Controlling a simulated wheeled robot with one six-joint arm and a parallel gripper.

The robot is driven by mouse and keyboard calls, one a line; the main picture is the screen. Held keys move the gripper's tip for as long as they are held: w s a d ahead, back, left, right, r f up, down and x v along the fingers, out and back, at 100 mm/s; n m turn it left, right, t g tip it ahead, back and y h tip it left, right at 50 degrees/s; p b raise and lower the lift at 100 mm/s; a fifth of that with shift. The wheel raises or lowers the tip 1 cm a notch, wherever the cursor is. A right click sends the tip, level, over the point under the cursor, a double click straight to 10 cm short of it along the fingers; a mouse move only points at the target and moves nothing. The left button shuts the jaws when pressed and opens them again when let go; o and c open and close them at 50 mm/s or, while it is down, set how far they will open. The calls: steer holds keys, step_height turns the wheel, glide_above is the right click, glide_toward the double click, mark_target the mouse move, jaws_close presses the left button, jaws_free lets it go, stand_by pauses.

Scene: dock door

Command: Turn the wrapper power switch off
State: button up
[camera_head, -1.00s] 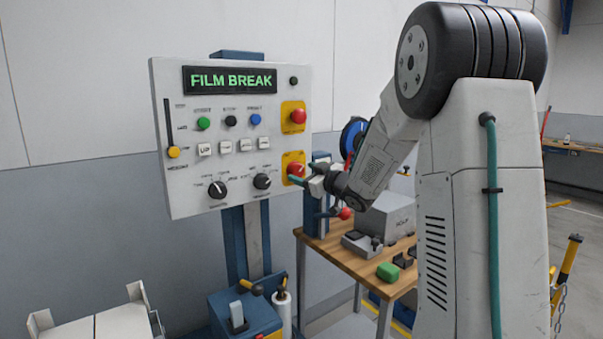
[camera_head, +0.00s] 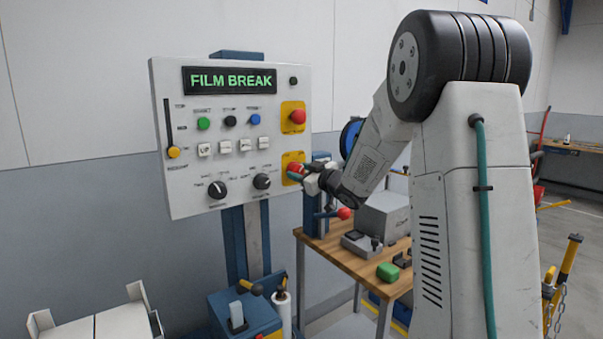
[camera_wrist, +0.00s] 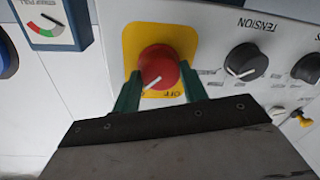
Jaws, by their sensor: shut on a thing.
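The wrapper power switch (camera_wrist: 158,67) is a red rotary knob on a yellow plate in the wrist view, with a white pointer line and "OFF" lettering beside it. It also shows in the head view (camera_head: 294,171) at the panel's lower right, partly hidden by my gripper. My gripper (camera_wrist: 158,88) has its green fingers on both sides of the red knob and is shut on it. The pointer line slants toward the lower left in the wrist view, and the lettering there is covered by a finger. The panel display (camera_head: 229,80) reads "FILM BREAK".
A second red button (camera_head: 298,117) on a yellow plate sits above the switch. The tension knob (camera_wrist: 246,61) is close beside it. A wooden bench (camera_head: 335,250) with a grey box (camera_head: 384,214) and a green block (camera_head: 388,271) stands right of the panel.

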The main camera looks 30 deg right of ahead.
steer(key=shift+n, duration=0.3)
steer(key=n, duration=0.3)
steer(key=shift+a+r+n, duration=0.1)
steer(key=shift+n, duration=0.3)
steer(key=n, duration=0.4)
steer(key=shift+a+g, duration=0.1)
steer(key=shift+g, duration=0.2)
steer(key=n+h, duration=0.1)
steer(key=n, duration=0.7)
steer(key=shift+a+h, duration=0.1)
steer(key=shift+h, duration=0.2)
steer(key=shift+n, duration=0.3)
steer(key=o, duration=1)
